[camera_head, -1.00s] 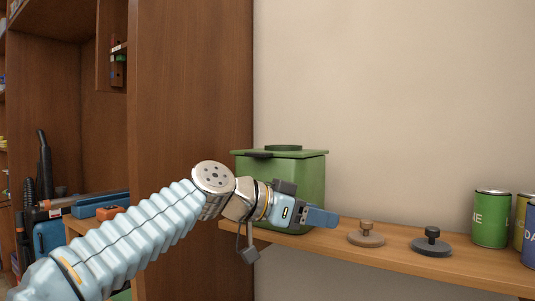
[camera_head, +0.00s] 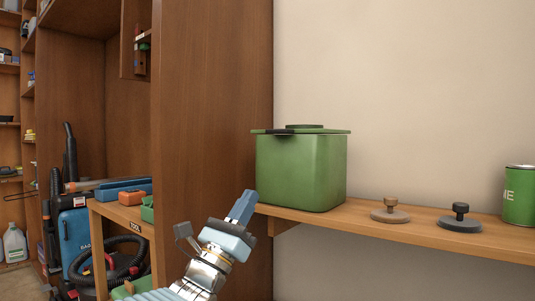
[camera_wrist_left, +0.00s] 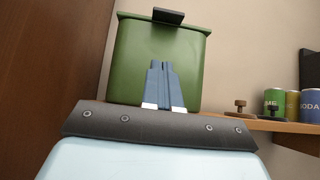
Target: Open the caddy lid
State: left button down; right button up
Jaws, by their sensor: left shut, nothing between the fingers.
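The green caddy (camera_head: 300,172) stands on a wooden wall shelf, its flat green lid (camera_head: 335,131) lying on top. A dark tab (camera_head: 282,132) sticks out at the lid's front edge; it also shows in the left wrist view (camera_wrist_left: 168,16). My left gripper (camera_head: 243,206) is shut and empty, pointing up, below and left of the caddy near the shelf's left end. In the left wrist view its blue fingers (camera_wrist_left: 157,82) lie together in front of the caddy's green face (camera_wrist_left: 130,60), below the tab. My right gripper is not in view.
The shelf (camera_head: 420,231) also carries a brown knobbed disc (camera_head: 390,213), a dark knobbed disc (camera_head: 460,219) and a green can (camera_head: 520,195) to the right. A tall wooden cabinet side (camera_head: 213,110) stands close at the left. The space above the lid is clear.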

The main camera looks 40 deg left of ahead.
pick_arm(q)
jog(key=shift+s+r+p+x, duration=0.35)
jog(key=shift+x, duration=1.75)
jog(key=shift+s+r+p+x, duration=0.35)
jog(key=shift+p+x, duration=0.05)
jog(key=shift+x, duration=1.7)
jog(key=shift+s+r+p+x, duration=0.3)
jog(key=shift+p+x, duration=0.05)
jog(key=shift+x, duration=1.8)
jog(key=shift+r, duration=0.1)
